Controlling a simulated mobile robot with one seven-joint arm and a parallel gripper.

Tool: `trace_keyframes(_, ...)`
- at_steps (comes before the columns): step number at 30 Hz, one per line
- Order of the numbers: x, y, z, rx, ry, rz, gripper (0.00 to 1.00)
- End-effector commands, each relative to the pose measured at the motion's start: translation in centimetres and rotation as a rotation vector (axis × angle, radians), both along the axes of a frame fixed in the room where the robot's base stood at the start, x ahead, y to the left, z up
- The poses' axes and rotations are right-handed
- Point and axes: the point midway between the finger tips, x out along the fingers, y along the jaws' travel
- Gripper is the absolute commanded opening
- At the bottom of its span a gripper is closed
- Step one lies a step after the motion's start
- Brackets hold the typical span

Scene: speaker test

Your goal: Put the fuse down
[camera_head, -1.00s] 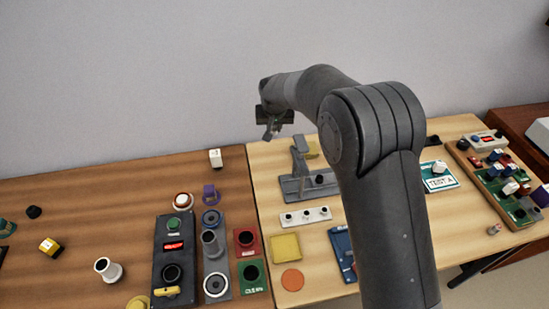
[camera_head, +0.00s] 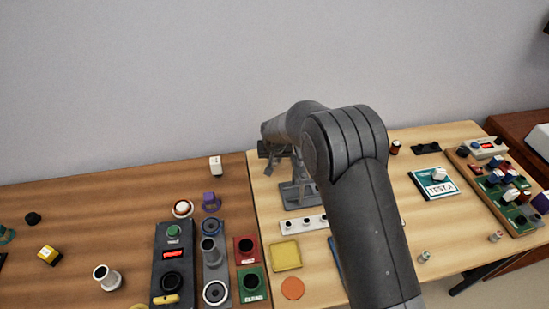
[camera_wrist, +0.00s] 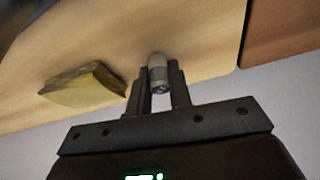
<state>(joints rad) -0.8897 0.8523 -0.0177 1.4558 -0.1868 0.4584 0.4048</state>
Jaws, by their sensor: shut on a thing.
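My gripper (camera_wrist: 158,78) is shut on the fuse, a small pale grey cylinder (camera_wrist: 157,72) with a metallic end, seen between the two dark fingers in the wrist view. The light wooden table top (camera_wrist: 200,30) fills the background behind it. Whether the fuse touches the table, I cannot tell. In the head view my gripper (camera_head: 270,163) is at the back left of the light table, just left of a grey stand (camera_head: 298,190). The fuse cannot be made out there.
A yellowish block (camera_wrist: 85,87) lies beside the gripper in the wrist view. A white strip with dark holes (camera_head: 303,223), a yellow square (camera_head: 286,255) and an orange disc (camera_head: 292,288) lie in front. The wall stands close behind. My arm hides the table's middle.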

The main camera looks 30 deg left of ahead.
Motion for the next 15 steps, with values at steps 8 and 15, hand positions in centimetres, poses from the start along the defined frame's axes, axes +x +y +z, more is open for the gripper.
trace_keyframes(8, -0.01, -0.01, -0.26, -0.001, 0.001, 0.0, 0.25)
trace_keyframes(15, -0.01, -0.01, -0.25, -0.001, 0.001, 0.0, 0.4)
